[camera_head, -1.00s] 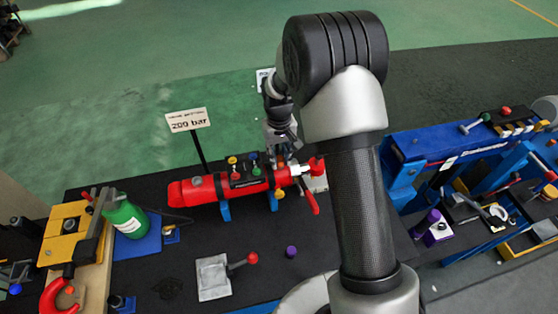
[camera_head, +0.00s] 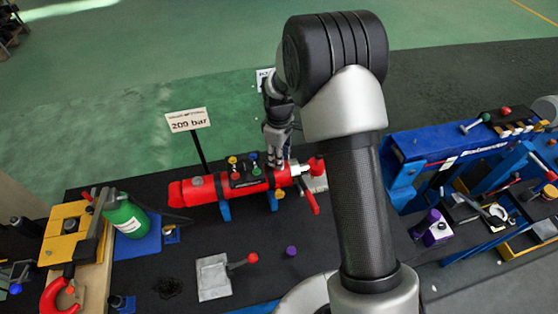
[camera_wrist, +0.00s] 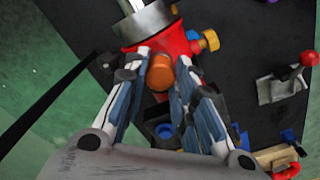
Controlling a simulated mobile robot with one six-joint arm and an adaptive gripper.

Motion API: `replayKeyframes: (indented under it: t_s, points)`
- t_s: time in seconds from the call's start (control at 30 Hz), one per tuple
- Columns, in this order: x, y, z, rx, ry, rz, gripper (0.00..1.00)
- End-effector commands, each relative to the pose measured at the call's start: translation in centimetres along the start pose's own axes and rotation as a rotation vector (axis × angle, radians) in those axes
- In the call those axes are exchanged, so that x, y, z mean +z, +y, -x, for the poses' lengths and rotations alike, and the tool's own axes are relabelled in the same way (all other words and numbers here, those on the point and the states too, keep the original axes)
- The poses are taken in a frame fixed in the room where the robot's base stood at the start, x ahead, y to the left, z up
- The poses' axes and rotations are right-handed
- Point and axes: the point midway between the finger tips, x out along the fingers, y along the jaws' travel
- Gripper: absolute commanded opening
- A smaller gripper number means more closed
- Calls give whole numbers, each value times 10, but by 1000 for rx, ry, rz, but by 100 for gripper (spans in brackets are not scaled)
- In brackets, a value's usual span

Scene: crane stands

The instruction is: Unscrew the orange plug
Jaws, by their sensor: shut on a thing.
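The orange plug (camera_wrist: 160,73) shows in the wrist view between the two fingers of my gripper (camera_wrist: 164,62), beside the red cylinder (camera_wrist: 172,38). My gripper is shut on the plug. In the head view the red cylinder (camera_head: 215,189) lies level on blue supports, and my gripper (camera_head: 276,163) points down at its right part. The plug cannot be made out there, as the fingers cover that spot.
A yellow-orange knob (camera_wrist: 209,40) sticks out of the cylinder near the plug. Small coloured knobs (camera_head: 243,168) stand on top, left of my gripper. A red-ended lever (camera_head: 311,200) hangs at the right end. A "200 bar" sign (camera_head: 187,120) stands behind.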

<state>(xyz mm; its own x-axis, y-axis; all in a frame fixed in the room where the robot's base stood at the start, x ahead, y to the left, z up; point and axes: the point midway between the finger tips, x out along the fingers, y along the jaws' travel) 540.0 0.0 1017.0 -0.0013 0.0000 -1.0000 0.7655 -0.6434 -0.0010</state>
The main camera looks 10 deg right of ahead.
Motion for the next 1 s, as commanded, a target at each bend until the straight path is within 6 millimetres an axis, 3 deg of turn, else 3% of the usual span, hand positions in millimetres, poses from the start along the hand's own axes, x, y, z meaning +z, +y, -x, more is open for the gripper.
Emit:
replayKeyframes:
  t_s: [0.37,0.7,1.0]
  points:
    - [-1,1,2,3,3,47,0]
    - [-1,1,2,4,2,441,0]
    - [-1,1,2,5,2,481,0]
